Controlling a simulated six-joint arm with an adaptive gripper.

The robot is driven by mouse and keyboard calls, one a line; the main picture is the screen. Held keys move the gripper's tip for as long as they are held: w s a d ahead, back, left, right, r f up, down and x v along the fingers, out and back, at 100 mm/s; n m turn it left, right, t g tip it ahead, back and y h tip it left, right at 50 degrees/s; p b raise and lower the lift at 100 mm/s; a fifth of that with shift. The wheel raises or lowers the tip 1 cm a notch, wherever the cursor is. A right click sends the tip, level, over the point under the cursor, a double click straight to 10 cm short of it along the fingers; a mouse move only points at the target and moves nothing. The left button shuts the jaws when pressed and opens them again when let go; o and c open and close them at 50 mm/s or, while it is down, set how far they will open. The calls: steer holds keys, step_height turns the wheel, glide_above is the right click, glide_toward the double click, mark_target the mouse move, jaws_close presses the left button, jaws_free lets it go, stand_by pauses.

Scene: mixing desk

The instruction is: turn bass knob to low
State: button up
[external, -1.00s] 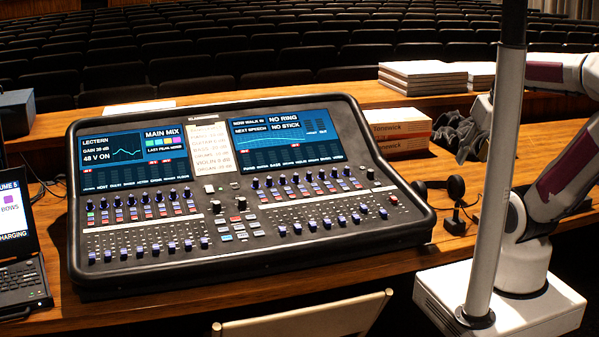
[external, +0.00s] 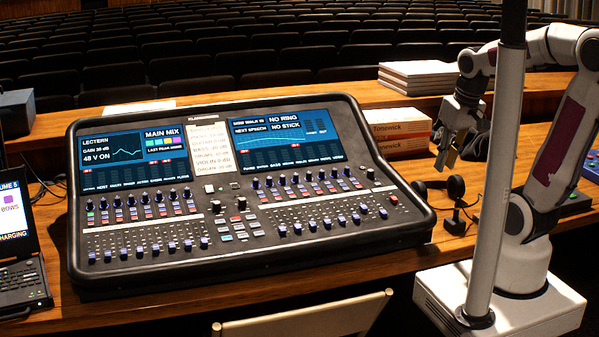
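The mixing desk (external: 250,262) stands on the wooden table with two lit screens. Under the right screen (external: 283,137) runs a row of dark blue knobs (external: 308,177); the label strip below that screen seems to include BASS near its middle, but is too small to match surely to one knob. I cannot tell where the bass knob points. My gripper (external: 447,160) hangs to the right of the desk, fingers downward, above the table and apart from every knob. It holds nothing that I can see, and its finger gap is unclear at this angle.
A black headset or microphone (external: 455,188) lies between the desk and my base. Boxes (external: 397,124) and stacked white books (external: 422,72) stand behind. Dark gloves lie behind my gripper. A pale upright pole (external: 497,180) partly blocks the right side. A laptop (external: 20,250) is at left.

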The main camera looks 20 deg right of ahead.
steer(key=shift+n+g+h, duration=0.3)
steer(key=shift+n, duration=0.6)
steer(key=w+a+f, duration=0.2)
steer(key=w+a, duration=0.6)
steer(key=w+a+f, duration=0.3)
steer(key=w+a, duration=0.5)
steer(key=a, duration=0.1)
steer(key=w+a+f, duration=0.3)
steer(key=w+a, duration=0.5)
steer(key=a, duration=0.1)
steer(key=shift+a+f, duration=0.1)
steer(key=shift+a, duration=0.1)
steer(key=w+a, duration=0.2)
steer(key=shift+w+a, duration=0.25)
steer(key=shift+w, duration=0.1)
steer(key=w+r+m, duration=0.1)
steer(key=w+a+r+t, duration=0.1)
steer(key=w+r+m, duration=0.1)
steer(key=shift+w+a+r+m+t, duration=0.2)
steer(key=shift+w+a+m+t, duration=0.1)
steer(key=shift+t, duration=0.1)
steer(key=shift+f, duration=0.1)
